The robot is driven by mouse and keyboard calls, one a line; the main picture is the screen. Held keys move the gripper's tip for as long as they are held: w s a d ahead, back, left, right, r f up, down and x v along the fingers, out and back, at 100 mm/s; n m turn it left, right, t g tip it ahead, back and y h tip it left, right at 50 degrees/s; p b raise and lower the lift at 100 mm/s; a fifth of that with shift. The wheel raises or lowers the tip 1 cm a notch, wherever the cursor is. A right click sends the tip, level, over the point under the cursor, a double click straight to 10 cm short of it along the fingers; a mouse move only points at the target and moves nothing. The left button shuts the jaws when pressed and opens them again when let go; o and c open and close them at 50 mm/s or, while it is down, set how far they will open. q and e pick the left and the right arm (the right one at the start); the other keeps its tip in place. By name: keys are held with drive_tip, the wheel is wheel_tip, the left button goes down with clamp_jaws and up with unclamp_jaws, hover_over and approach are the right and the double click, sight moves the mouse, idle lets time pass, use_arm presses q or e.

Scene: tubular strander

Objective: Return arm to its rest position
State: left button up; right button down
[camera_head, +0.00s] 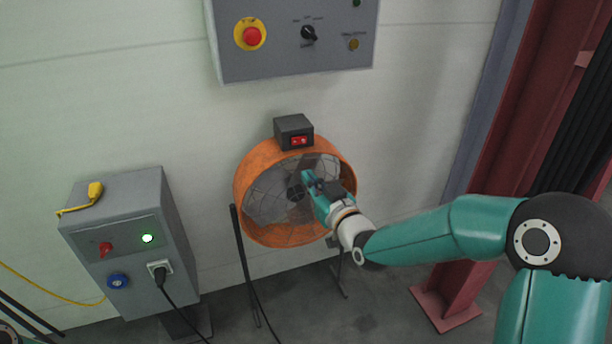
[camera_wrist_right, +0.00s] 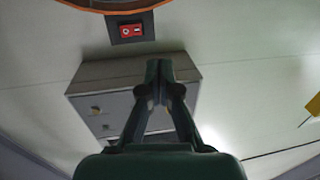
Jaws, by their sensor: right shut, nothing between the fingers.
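My right arm (camera_head: 440,232) reaches in from the right in the head view. Its gripper (camera_head: 306,176) is in front of the orange round fan (camera_head: 250,178), below the fan's dark switch box with a red switch (camera_head: 299,141). In the right wrist view the fingers of my right gripper (camera_wrist_right: 158,66) meet at the tips, shut with nothing between them. The red switch (camera_wrist_right: 131,31) shows near the top of that view, upside down and apart from the fingertips. My left gripper is not in view.
A grey control panel (camera_head: 290,70) with a red emergency button (camera_head: 252,36) hangs on the wall above the fan. A grey power box (camera_head: 128,240) with a lit green light and a plugged black cable stands at left. A red steel column (camera_head: 525,130) rises at right.

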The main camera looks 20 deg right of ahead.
drive_tip(key=s+a+f+m+g, duration=0.1)
drive_tip(key=s+f+g, duration=0.25)
drive_tip(key=f, duration=0.95)
drive_tip(key=s+a+f+m+g, duration=0.1)
drive_tip(key=s+f+g, duration=0.3)
drive_tip(key=f, duration=0.9)
drive_tip(key=s+a+f+g, duration=0.3)
drive_tip(key=s+f+g, duration=0.2)
drive_tip(key=s+f, duration=0.7)
drive_tip(key=s+a+m+g+p, duration=0.15)
drive_tip(key=s+g, duration=0.35)
drive_tip(key=s, duration=0.9)
wheel_tip(320, 180, up, 19)
drive_tip(key=p, duration=1.9)
drive_tip(key=shift+w+m+y, duration=0.15)
drive_tip(key=shift+m+y, duration=0.15)
drive_tip(key=shift+m, duration=0.05)
